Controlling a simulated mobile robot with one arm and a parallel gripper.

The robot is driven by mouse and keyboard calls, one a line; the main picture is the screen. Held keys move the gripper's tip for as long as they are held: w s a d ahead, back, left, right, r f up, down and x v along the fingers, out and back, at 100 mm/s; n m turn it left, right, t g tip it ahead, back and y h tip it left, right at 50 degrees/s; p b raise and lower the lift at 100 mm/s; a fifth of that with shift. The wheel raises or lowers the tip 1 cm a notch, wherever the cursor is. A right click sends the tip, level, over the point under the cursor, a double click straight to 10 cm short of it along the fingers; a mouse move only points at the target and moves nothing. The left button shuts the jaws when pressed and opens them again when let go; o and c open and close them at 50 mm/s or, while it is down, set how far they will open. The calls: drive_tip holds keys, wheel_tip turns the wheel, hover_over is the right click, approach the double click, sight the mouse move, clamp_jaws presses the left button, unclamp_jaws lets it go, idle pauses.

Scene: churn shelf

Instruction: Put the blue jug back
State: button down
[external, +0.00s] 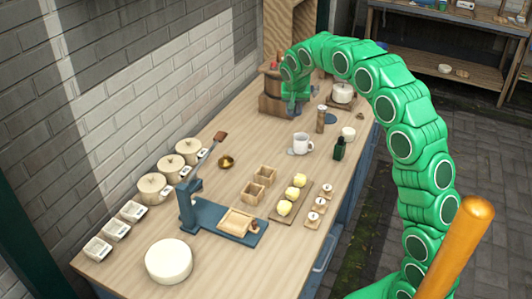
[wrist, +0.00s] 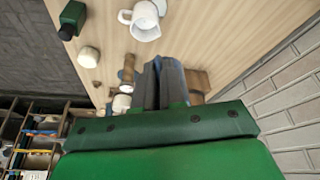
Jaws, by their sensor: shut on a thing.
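My gripper (external: 295,103) is at the far end of the wooden counter, just in front of the brown wooden tub (external: 270,98). In the wrist view its blue-grey jaws (wrist: 162,72) look close together. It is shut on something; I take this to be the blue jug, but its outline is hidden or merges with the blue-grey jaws. I cannot tell whether it touches the counter.
A white mug (external: 301,142), dark green bottle (external: 339,149), wooden mill (external: 320,120) and white pot (external: 343,94) stand nearby. Lidded pots (external: 170,167) line the brick wall. A blue press (external: 190,205) stands nearer the front. Some counter left of the mug is clear.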

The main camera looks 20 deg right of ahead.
drive_tip(key=s+a+f, duration=0.1)
drive_tip(key=a+f, duration=0.4)
drive_tip(key=a, duration=0.6)
drive_tip(key=shift+w+a+f, duration=0.65)
drive_tip(key=shift+w+f, duration=0.9)
drive_tip(key=shift+w, duration=0.55)
drive_tip(key=shift+w+a+f, duration=0.65)
drive_tip(key=shift+w+f, duration=0.9)
drive_tip(key=shift+w, duration=0.6)
drive_tip(key=shift+w+a+f, duration=0.65)
drive_tip(key=shift+w+f, duration=0.9)
drive_tip(key=shift+w, duration=0.55)
drive_tip(key=shift+w+f, duration=0.2)
drive_tip(key=shift+f, duration=1.5)
drive_tip(key=shift+f, duration=0.15)
drive_tip(key=c, duration=1.2)
unclamp_jaws()
